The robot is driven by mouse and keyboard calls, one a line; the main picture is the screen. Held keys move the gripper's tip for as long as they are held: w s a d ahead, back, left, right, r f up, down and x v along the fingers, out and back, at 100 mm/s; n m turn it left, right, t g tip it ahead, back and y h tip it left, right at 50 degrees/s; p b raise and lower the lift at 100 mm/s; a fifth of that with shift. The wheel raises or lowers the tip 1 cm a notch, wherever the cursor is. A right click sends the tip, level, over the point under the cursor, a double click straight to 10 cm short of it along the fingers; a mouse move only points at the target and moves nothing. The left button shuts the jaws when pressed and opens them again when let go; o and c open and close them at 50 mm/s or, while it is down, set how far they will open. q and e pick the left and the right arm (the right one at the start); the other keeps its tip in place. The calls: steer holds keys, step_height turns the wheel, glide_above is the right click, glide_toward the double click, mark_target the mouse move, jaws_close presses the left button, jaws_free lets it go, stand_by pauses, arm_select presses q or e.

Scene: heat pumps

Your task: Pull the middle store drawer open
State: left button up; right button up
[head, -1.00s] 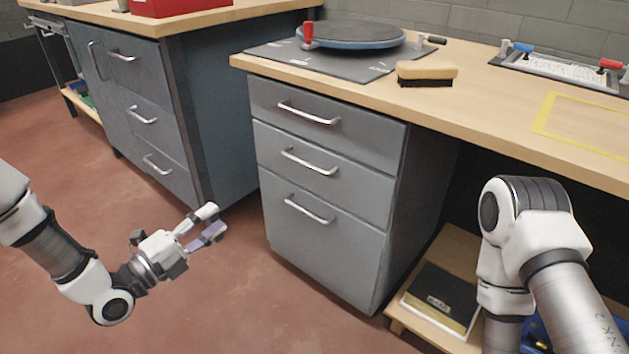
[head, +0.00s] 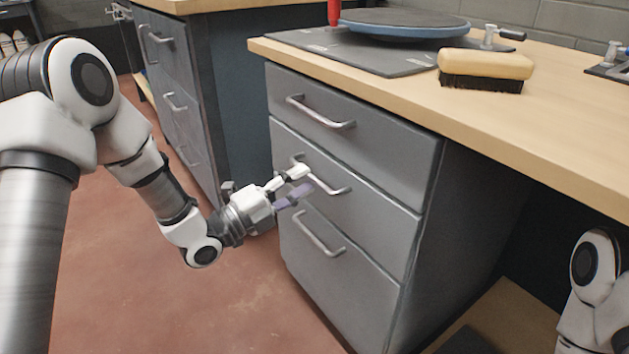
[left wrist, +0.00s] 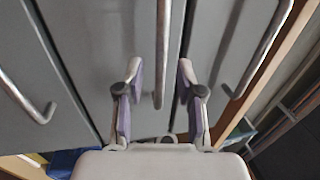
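The middle store drawer (head: 378,222) of the grey cabinet is shut, its front flush with the drawers above and below. Its silver bar handle (head: 333,189) is partly hidden behind my left gripper (head: 302,181). My left gripper is open and empty, with its fingers at the left part of this handle. In the left wrist view, the handle (left wrist: 163,45) runs down the picture between the two spread fingertips of my left gripper (left wrist: 160,70). Neither finger visibly touches it. My right gripper is out of view; only part of my right arm shows at the lower right.
The upper drawer handle (head: 320,112) and lower drawer handle (head: 318,235) lie close above and below. The wooden worktop (head: 580,140) overhangs the cabinet and carries a brush (head: 486,66) and a round turntable (head: 405,24). Another cabinet (head: 235,100) stands to the left. The red floor in front is clear.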

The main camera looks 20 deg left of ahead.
arm_select(q)
steer(key=x, duration=0.2)
steer(key=shift+w+d+r, duration=0.1)
steer(key=shift+w+d, duration=0.15)
steer(key=shift+w, duration=0.05)
jaws_close()
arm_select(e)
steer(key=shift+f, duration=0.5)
arm_select(q)
steer(key=shift+s, duration=0.1)
